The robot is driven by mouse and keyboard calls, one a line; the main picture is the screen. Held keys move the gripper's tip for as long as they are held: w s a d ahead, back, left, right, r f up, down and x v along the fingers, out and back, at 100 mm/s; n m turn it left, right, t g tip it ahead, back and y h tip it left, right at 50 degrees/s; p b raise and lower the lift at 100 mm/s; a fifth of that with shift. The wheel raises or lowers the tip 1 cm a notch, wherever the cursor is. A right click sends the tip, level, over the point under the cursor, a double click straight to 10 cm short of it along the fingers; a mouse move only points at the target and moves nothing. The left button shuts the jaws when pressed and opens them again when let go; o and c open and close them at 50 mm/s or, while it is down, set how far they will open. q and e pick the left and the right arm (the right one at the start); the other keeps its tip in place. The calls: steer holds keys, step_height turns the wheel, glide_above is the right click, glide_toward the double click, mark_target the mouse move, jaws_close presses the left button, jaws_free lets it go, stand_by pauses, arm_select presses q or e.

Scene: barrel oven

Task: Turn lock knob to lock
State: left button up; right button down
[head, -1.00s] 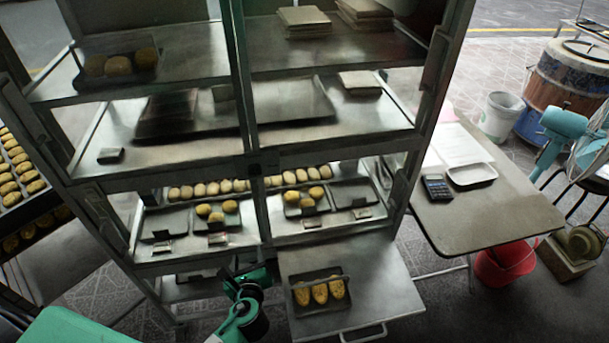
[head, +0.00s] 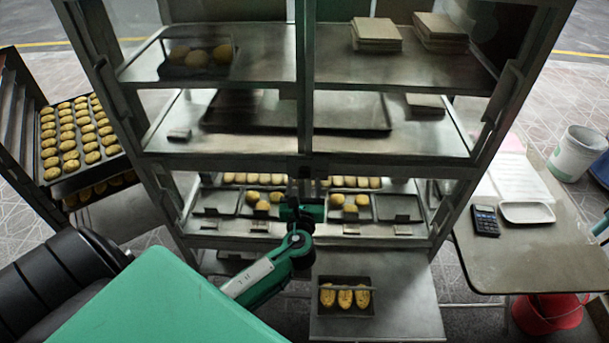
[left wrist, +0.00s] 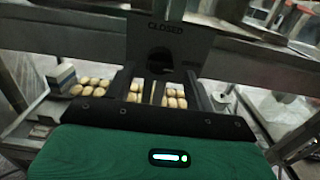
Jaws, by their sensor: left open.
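The lock knob (left wrist: 160,60) is a dark round part on a dark plate marked "CLOSED" in the left wrist view. The plate (left wrist: 180,38) sits on the cabinet's metal cross rail; in the head view it is small and dark near the middle post (head: 305,168). My left gripper (left wrist: 161,82) is open, its dark fingers on either side below the knob. Whether they touch it I cannot tell. In the head view the left gripper (head: 304,193) is just below the lock area, in front of the cabinet. My right gripper is not in view.
The metal cabinet (head: 385,142) has glass-fronted shelves with trays and buns. A lower shelf panel (head: 420,300) juts out with a tray of three breads (head: 345,298). A side table (head: 560,250) stands right, with a red bucket (head: 545,315) beneath. A bun rack (head: 75,140) stands left.

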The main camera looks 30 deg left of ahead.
mark_target(304, 174)
arm_select(q)
steer(key=shift+x, duration=1.35)
steer(key=c, duration=1)
steer(key=shift+o, duration=0.2)
steer(key=shift+f+n, duration=0.1)
steer(key=shift+n, duration=0.2)
steer(key=shift+d+r+n+b, duration=0.1)
steer(key=shift+n+b, duration=2.25)
steer(key=shift+n, duration=2)
steer(key=shift+r+n+b, duration=0.1)
steer(key=shift+n+b, duration=2.25)
steer(key=shift+n, duration=2)
